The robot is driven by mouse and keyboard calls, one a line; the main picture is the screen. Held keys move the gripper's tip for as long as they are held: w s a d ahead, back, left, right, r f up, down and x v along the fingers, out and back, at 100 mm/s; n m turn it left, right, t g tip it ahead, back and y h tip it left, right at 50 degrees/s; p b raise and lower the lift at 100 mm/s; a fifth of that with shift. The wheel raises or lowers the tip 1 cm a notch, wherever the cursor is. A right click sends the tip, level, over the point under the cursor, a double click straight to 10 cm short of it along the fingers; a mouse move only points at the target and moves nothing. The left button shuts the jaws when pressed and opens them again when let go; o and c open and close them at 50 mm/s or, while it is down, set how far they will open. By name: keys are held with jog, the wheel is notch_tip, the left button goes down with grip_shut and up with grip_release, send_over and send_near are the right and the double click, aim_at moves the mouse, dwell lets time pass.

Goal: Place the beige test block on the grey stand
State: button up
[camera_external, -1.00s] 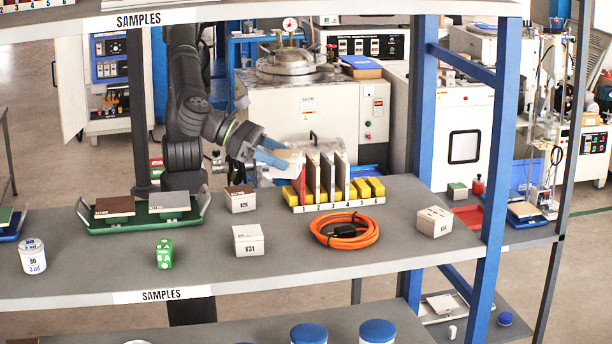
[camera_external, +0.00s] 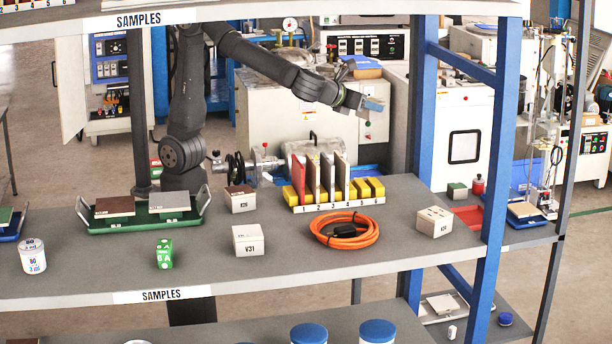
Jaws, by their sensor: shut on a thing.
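My gripper (camera_external: 373,105) is raised above and behind the shelf, near its right half, with its blue fingers pointing right. It is shut on a small beige block (camera_external: 366,124), mostly hidden by the fingers and small in view. A grey-topped flat piece (camera_external: 169,201) sits on the right side of a green tray (camera_external: 135,227) on the shelf at left, beside a brown-topped piece (camera_external: 114,206). I cannot tell for certain whether this grey piece is the grey stand. My gripper is far to the right of it and higher.
A numbered yellow rack (camera_external: 330,204) holds several upright tiles. Boxes (camera_external: 248,240), (camera_external: 240,199) and (camera_external: 434,221) stand on the shelf. An orange cable coil (camera_external: 345,231) lies front centre. A blue upright (camera_external: 492,170) bounds the right side.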

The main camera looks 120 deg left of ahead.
jog(key=a+f, duration=0.4)
jog(key=a, duration=1.3)
jog(key=w+a+r+n+g, duration=0.1)
jog(key=w+a+r, duration=0.2)
jog(key=w+a, duration=0.6)
jog(key=w+a+r+n+g, duration=0.1)
jog(key=w+a+r, duration=0.2)
jog(key=w+a, duration=0.55)
jog(key=s+a+f+n+g, duration=0.2)
jog(key=s+f+g, duration=0.1)
jog(key=f, duration=0.8)
jog(key=s+a+f+n+g, duration=0.2)
jog(key=s+f+n+g, duration=0.15)
jog(key=f, duration=0.85)
jog(key=s+a+f+n+g, duration=0.2)
jog(key=s+f, duration=0.2)
jog(key=f, duration=0.7)
jog(key=x, duration=0.4)
jog(key=f+x, duration=0.1)
jog(key=x, duration=0.4)
jog(key=w+f+x, duration=0.1)
jog(key=x, duration=0.3)
jog(key=shift+s+d+f, duration=0.1)
jog(key=shift+f, duration=2.05)
jog(key=shift+f, duration=0.15)
jog(key=o, duration=1.1)
jog(key=shift+c, duration=0.2)
